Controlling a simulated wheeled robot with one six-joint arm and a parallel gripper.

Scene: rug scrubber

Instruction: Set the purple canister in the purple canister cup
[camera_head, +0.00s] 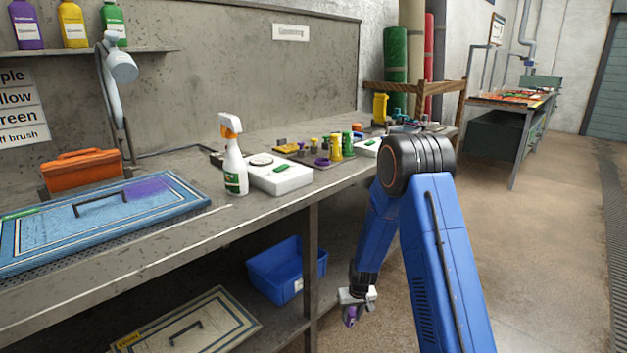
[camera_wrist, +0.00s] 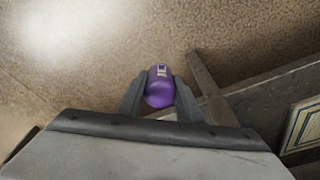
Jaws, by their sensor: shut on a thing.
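My gripper (camera_head: 356,308) hangs low beside the front of the workbench, below its top. It is shut on the small purple canister (camera_head: 350,319). In the wrist view the purple canister (camera_wrist: 160,90), with a pale label, sits between the two fingers of my gripper (camera_wrist: 160,95), above the brown floor. A low purple ring (camera_head: 322,162), which looks like the purple canister cup, is on a dark tray on the bench top. It is well above and away from my gripper. Its inside is too small to make out.
On the bench (camera_head: 260,212) stand a spray bottle (camera_head: 234,165), a white scale-like box (camera_head: 278,176) and yellow and green canisters (camera_head: 347,142). A blue rug (camera_head: 60,235) lies at left. A blue bin (camera_head: 287,272) and a beige rug (camera_head: 190,325) are underneath. Floor at right is clear.

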